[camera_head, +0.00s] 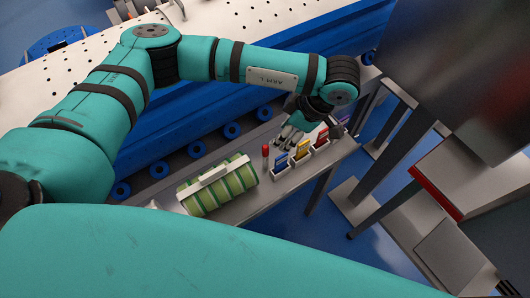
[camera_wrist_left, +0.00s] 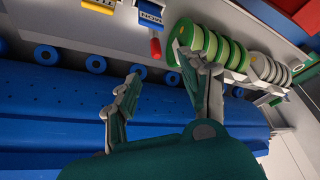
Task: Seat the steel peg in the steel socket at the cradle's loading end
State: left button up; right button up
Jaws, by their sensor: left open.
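The cradle (camera_head: 211,177) lies on a narrow grey table and holds a row of green and pale discs (camera_head: 222,190). In the left wrist view the discs (camera_wrist_left: 205,40) show green at the near end and grey-white farther along. I cannot make out the steel peg or the steel socket for certain in either view. My left gripper (camera_head: 288,136) is above the table, beyond the small holders and to the right of the cradle. In the left wrist view its fingers (camera_wrist_left: 163,92) are apart with nothing between them. My right gripper is not in view.
Small white holders with blue (camera_head: 281,164), yellow (camera_head: 303,149) and red (camera_head: 322,137) pieces line the table's front edge. A blue rail (camera_head: 190,127) with rollers runs behind. Metal stands are at right.

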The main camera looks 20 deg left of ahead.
aim_at(267, 147)
pick_arm(q)
jog(key=p+x, duration=0.2)
jog(key=x, duration=0.5)
jog(key=shift+a+f+p, duration=0.2)
jog(key=shift+f+p, duration=0.15)
jog(key=shift+a+f+p, duration=0.15)
jog(key=shift+f+p, duration=0.05)
jog(key=shift+p, duration=0.2)
jog(key=p+x, duration=0.2)
jog(key=x, duration=0.1)
jog(key=shift+w+a+f, duration=0.15)
jog(key=shift+w+f, duration=0.15)
jog(key=shift+w, duration=0.05)
jog(key=shift+a+f, duration=0.15)
jog(key=shift+f, duration=0.3)
grip_shut()
